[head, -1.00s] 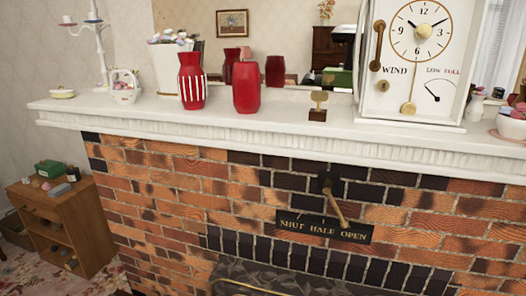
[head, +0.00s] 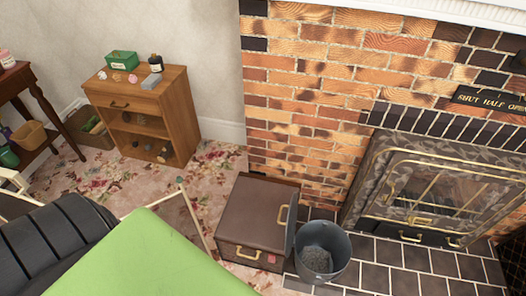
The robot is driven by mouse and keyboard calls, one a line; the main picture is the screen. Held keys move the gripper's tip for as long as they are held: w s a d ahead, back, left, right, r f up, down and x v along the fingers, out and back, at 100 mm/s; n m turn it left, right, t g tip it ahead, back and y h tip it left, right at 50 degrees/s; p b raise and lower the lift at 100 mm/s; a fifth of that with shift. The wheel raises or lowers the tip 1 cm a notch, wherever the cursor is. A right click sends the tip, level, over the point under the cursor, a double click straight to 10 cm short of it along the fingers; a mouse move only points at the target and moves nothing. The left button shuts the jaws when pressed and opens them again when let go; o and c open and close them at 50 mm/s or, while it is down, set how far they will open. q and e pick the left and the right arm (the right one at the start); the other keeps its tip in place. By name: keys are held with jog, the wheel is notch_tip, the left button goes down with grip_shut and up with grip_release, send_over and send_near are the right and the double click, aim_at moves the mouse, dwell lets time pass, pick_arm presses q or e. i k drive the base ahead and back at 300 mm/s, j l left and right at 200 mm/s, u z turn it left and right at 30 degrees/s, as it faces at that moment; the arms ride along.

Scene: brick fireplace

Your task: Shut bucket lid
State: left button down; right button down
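A grey metal bucket (head: 320,277) stands on the dark hearth tiles in front of the brick wall, in the lower middle of the head view. Its top is open and grey material shows inside. A dark grey lid-like panel (head: 291,226) stands upright at the bucket's left rim, between it and a brown box; whether it is hinged to the bucket is hard to tell. Neither of my grippers is in view.
The brown box (head: 252,212) with gold handles stands close left of the bucket. The fireplace stove (head: 425,190) is to the right. A wooden cabinet (head: 150,118) stands at the back left. A green surface (head: 150,260) fills the lower left foreground. Patterned carpet lies between.

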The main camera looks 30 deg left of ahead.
aim_at(290, 225)
jog(key=k+j+z, duration=0.1)
jog(key=j, duration=0.35)
jog(key=k+j, duration=0.3)
jog(key=j, duration=0.15)
jog(key=k+j+z, duration=0.15)
jog(key=j, duration=0.3)
jog(key=k+j+z, duration=0.1)
jog(key=k+j, duration=0.15)
jog(key=j, duration=0.15)
jog(key=k+l+z, duration=0.1)
jog(key=l, duration=0.45)
